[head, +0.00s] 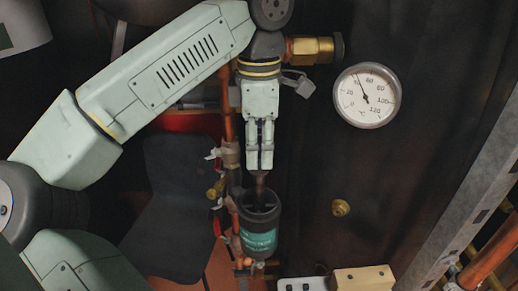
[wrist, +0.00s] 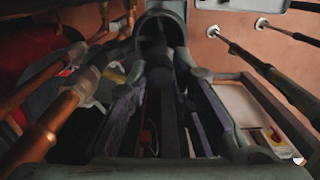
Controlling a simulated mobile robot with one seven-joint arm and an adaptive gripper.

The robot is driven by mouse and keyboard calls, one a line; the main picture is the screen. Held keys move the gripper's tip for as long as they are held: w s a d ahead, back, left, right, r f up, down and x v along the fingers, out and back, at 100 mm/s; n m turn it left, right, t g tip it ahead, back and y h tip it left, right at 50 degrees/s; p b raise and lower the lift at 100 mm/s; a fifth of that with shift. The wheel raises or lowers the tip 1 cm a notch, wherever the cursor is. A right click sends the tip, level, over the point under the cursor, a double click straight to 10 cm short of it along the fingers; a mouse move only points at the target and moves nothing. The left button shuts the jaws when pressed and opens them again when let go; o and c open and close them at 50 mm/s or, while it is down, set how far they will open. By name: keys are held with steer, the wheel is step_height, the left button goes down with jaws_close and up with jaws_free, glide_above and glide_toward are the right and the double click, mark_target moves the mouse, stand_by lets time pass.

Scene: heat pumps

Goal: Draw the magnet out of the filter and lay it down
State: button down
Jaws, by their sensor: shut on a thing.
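The filter (head: 259,241) is a dark upright cylinder with a teal label and an open top, low in the middle of the head view. The magnet (head: 260,185) is a dark rod, seen between my fingertips and the filter's mouth. Its lower end reaches the mouth and is hidden there. My gripper (head: 260,165) points down above the filter and is shut on the magnet's upper part. In the wrist view the magnet (wrist: 160,95) runs between my two fingers toward the round filter (wrist: 160,22).
A copper pipe (head: 228,115) with valves runs close on the left of my gripper and the filter. A round dial gauge (head: 367,95) is at the upper right. A white tray (head: 303,285) and a light wooden block (head: 364,279) stand at the lower right of the filter.

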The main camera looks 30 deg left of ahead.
steer(key=shift+r+p, duration=1.75)
steer(key=shift+r, duration=0.55)
steer(key=shift+s+f, duration=0.1)
steer(key=shift+f, duration=0.05)
